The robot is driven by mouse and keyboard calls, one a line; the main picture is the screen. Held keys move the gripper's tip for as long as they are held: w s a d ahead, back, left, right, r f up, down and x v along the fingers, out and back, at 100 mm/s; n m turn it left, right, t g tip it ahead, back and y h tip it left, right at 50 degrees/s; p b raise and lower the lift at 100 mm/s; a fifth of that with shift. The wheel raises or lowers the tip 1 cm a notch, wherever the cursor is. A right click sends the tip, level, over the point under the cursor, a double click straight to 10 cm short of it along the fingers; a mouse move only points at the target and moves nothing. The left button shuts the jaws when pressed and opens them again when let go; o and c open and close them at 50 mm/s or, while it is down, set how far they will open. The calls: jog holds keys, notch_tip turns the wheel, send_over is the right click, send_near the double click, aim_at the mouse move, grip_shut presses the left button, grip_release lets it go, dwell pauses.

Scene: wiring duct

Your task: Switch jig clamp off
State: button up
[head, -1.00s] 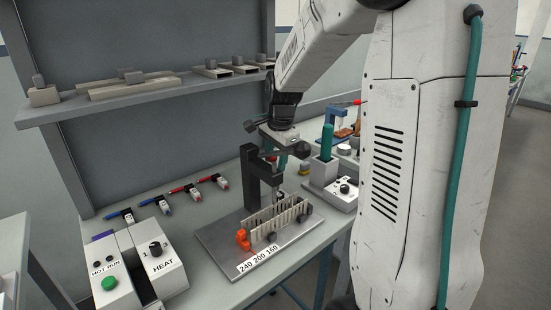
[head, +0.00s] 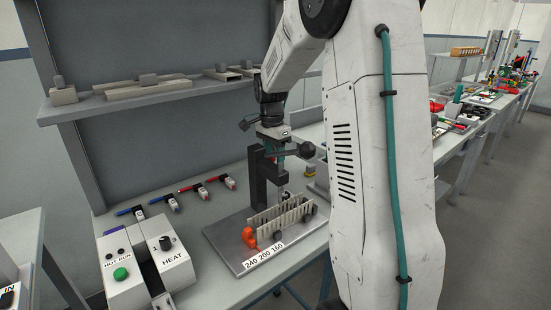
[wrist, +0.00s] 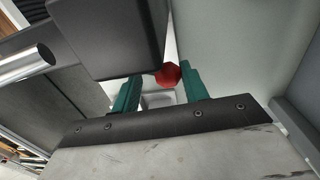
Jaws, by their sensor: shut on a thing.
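The jig is a grey plate (head: 226,240) marked 240 200 160, with a dark upright column (head: 257,178), an orange-red block (head: 249,237) and a slotted pale duct piece (head: 279,217) lying along it. My gripper (wrist: 160,80) has its teal fingers on a red knob (wrist: 167,73), which shows between the fingertips, nearer the right one. A large dark block (wrist: 108,38) hides part of the left finger's surroundings. In the head view my gripper is at the top of the column, and its fingers are mostly hidden. The clamp's on or off state cannot be told.
A shelf (head: 170,91) with grey blocks hangs above. More benches (head: 485,110) run off at right.

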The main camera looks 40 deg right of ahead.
jog(key=shift+f, duration=0.3)
jog(key=o, duration=1.3)
jog(key=shift+a+f, duration=0.1)
jog(key=shift+f, duration=0.05)
jog(key=r, duration=0.5)
jog(key=w+r, duration=0.1)
jog(key=r, duration=0.2)
jog(key=shift+r, duration=0.25)
